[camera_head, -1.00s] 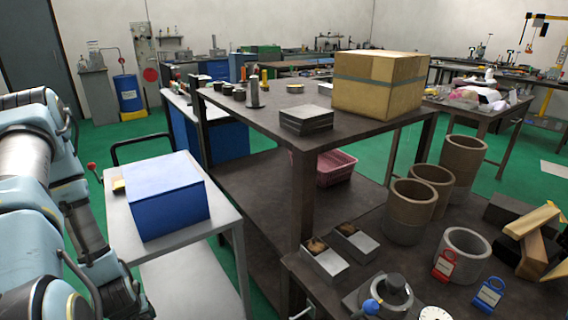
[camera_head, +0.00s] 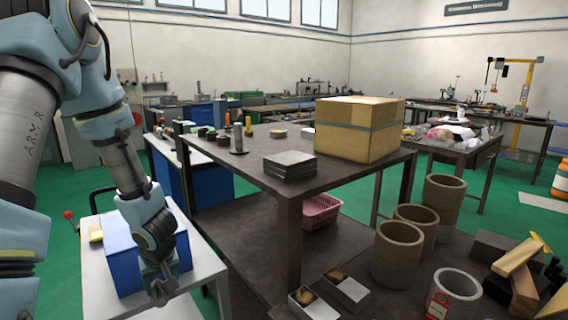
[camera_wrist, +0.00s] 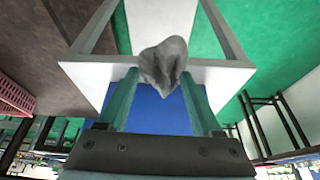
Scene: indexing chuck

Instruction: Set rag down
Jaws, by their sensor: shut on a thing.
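The rag (camera_wrist: 163,65) is a crumpled grey cloth between the fingertips of my gripper (camera_wrist: 162,78) in the wrist view. My gripper is shut on it, and the rag bulges out past the tips. In the head view my gripper (camera_head: 163,288) points down at the front of the light grey cart (camera_head: 207,262), beside the blue box (camera_head: 122,262). The rag is hard to make out there. I cannot tell whether it touches the cart top. The wrist view shows the blue box (camera_wrist: 160,112) behind the fingers and the pale cart edge (camera_wrist: 215,73) around the rag.
A dark workbench (camera_head: 240,170) stands right of the cart, with a cardboard box (camera_head: 358,130) and stacked plates (camera_head: 290,165) on it. A pink basket (camera_head: 321,211) sits on its lower shelf. Large tubes (camera_head: 398,255) stand on a dark surface at lower right.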

